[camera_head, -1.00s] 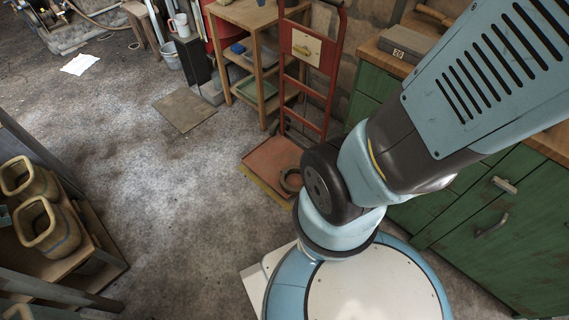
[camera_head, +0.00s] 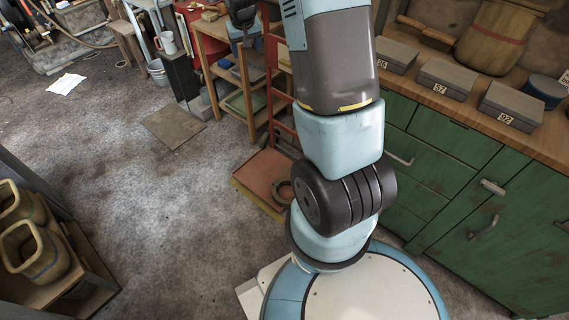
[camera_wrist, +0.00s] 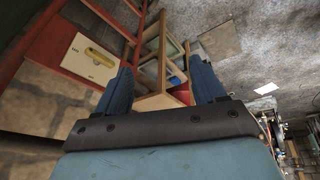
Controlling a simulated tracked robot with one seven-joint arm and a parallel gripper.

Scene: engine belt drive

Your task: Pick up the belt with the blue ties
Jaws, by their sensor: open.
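I cannot make out a belt with blue ties in either view. My gripper (camera_wrist: 162,86) shows in the wrist view with its two blue fingers wide apart and nothing between them. Beyond the fingers is a wooden shelf stand, seen at a slant, with small blue and green things on it that are too small to tell. In the head view, a dark ring (camera_head: 284,191) lies on the foot plate of the red hand truck, partly hidden by my arm; I cannot tell what it is.
The wooden shelf stand (camera_head: 212,48) and red hand truck (camera_head: 268,163) stand behind my arm. A green cabinet (camera_head: 455,150) with numbered grey boxes (camera_head: 447,76) is at right. Yellowish open-topped vessels (camera_head: 38,250) sit at lower left. Open floor (camera_head: 150,190) lies between.

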